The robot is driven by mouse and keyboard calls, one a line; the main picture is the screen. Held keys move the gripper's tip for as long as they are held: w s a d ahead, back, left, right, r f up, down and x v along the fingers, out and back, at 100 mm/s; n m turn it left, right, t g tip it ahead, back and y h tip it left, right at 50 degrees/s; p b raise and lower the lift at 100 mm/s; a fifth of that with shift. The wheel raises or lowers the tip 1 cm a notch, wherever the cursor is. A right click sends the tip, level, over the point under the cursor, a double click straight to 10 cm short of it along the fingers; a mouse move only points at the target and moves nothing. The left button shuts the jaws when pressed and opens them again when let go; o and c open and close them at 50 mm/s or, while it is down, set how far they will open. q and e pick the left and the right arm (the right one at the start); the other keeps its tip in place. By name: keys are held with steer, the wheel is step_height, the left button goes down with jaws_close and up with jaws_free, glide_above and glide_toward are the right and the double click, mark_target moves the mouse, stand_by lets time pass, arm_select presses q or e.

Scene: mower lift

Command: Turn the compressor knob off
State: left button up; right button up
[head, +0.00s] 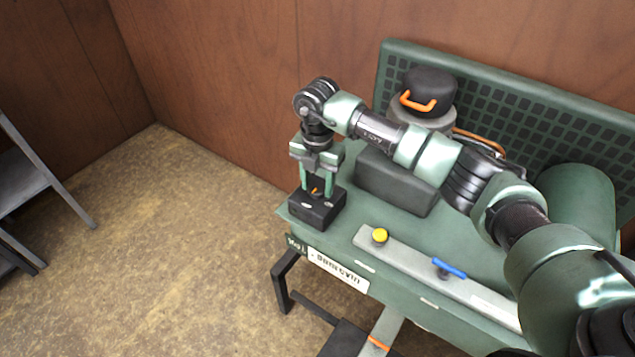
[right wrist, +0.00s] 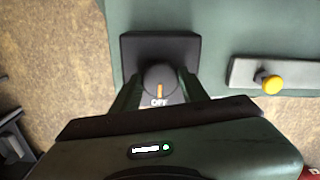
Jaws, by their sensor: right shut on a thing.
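The compressor knob (right wrist: 159,80) is a round dark knob with an orange pointer line, on a black square box. In the right wrist view its orange line points down to the label OFF. The black box (head: 330,208) sits at the left corner of the green compressor bench (head: 405,275). My right gripper (head: 316,188) reaches straight down over the box, and in the right wrist view its two fingers (right wrist: 160,88) stand on both sides of the knob, shut on it. My left gripper is in neither view.
A grey strip (head: 405,257) in front carries a yellow button (head: 380,236) and a blue lever (head: 449,268). A dark motor with an orange handle (head: 417,103) and a green mesh panel (head: 520,115) stand behind. The floor at left is clear up to a grey shelf (head: 20,180).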

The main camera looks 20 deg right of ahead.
mark_target(318, 187)
steer(key=shift+r, duration=0.15)
steer(key=o, duration=1.4)
step_height(318, 187, up, 8)
steer(key=shift+f+b, duration=0.15)
steer(key=shift+b, duration=0.8)
